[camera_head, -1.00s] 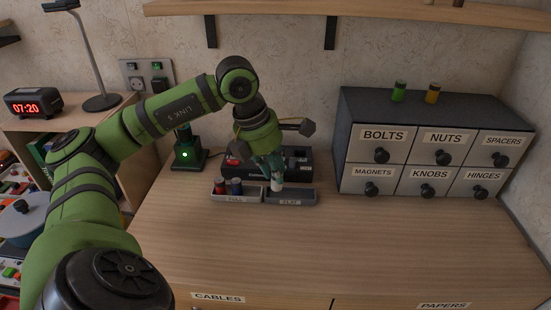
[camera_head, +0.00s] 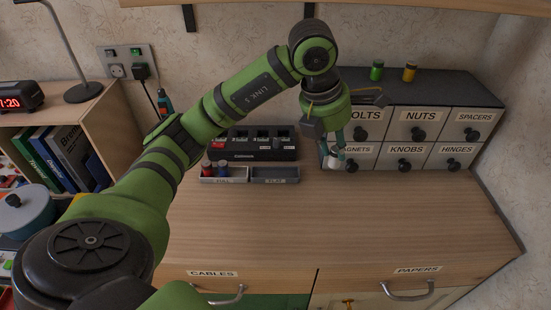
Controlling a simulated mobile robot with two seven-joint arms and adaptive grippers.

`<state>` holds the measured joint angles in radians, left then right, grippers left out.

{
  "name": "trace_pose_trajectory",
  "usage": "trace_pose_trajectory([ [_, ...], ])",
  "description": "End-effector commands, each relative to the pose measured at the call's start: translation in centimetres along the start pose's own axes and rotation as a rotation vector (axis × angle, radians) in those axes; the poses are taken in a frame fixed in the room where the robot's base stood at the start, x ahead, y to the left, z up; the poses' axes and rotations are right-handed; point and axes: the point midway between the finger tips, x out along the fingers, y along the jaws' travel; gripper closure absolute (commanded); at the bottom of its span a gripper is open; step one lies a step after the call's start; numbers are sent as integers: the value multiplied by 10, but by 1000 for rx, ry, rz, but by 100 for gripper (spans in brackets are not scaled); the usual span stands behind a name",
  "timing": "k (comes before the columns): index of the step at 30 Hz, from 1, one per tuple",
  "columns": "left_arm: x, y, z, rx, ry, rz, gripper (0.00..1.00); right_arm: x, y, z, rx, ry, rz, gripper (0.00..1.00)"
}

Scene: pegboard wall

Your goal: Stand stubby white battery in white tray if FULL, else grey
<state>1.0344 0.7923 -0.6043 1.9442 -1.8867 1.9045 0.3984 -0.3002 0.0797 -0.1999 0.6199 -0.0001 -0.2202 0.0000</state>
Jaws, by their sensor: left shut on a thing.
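My left gripper (camera_head: 334,158) points down and is shut on the stubby white battery (camera_head: 332,163), held upright in front of the small drawers. The fingers hide part of it. The white tray (camera_head: 224,181), labelled FULL, stands on the worktop to the left, holding a red battery (camera_head: 207,168) and a blue battery (camera_head: 223,170). The grey tray (camera_head: 275,181), labelled FLAT, is beside it and looks empty. A black device with several slots (camera_head: 262,155) and a red part at its left end stands behind the trays. My right gripper is out of view.
A drawer cabinet (camera_head: 421,132) stands at the back right, with a green item (camera_head: 377,71) and a yellow item (camera_head: 409,73) on top. The front worktop (camera_head: 330,220) is clear. A shelf unit with books (camera_head: 62,158) is at the left.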

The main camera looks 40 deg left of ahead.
Motion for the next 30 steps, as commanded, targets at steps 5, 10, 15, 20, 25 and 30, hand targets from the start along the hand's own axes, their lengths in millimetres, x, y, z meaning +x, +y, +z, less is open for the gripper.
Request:
trace_pose_trajectory([
  [5,0,0,4,-1,3,6,100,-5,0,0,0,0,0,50],
  [10,13,30,-19,-7,9,7,100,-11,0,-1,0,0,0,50],
  [15,28,65,-44,-5,8,7,100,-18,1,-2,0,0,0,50],
  [20,39,88,-60,-2,4,5,100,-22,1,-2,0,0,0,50],
  [25,45,97,-67,2,2,5,100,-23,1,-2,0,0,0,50],
  [30,67,97,-75,2,4,3,100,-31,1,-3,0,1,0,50],
])
